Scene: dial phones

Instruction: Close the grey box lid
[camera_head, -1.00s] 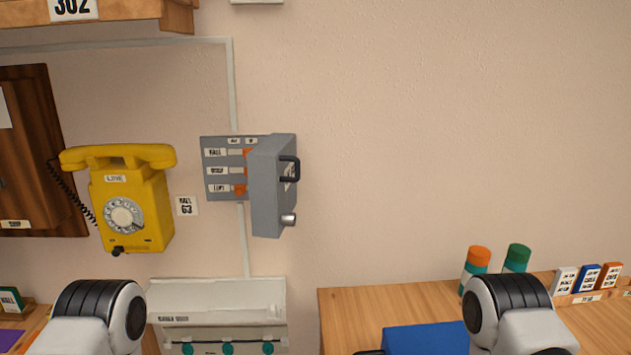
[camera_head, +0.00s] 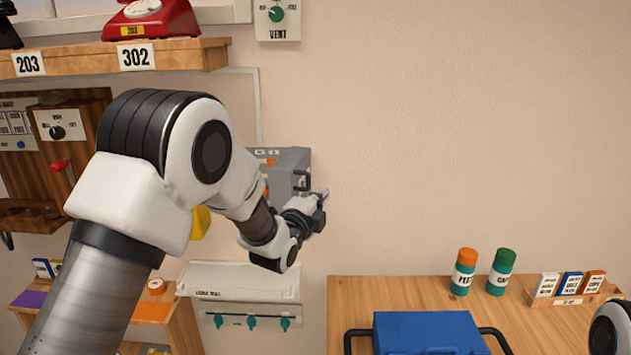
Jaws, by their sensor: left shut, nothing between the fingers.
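The grey box (camera_head: 268,155) is on the wall near the middle of the view, mostly hidden behind my left arm. Its grey lid (camera_head: 291,160) stands open, swung out from the wall, with a dark handle (camera_head: 302,181) on its face. Bits of orange show inside the box. My left gripper (camera_head: 320,205) is shut and empty, just in front of the lid's lower right part. I cannot tell whether it touches the lid. Only a piece of my right arm shows at the bottom right corner; its gripper is out of view.
A wooden desk (camera_head: 400,290) at the lower right holds a blue case (camera_head: 428,332), two bottles and a card rack. A shelf (camera_head: 180,57) with a red phone (camera_head: 150,20) is at the upper left. The wall right of the box is clear.

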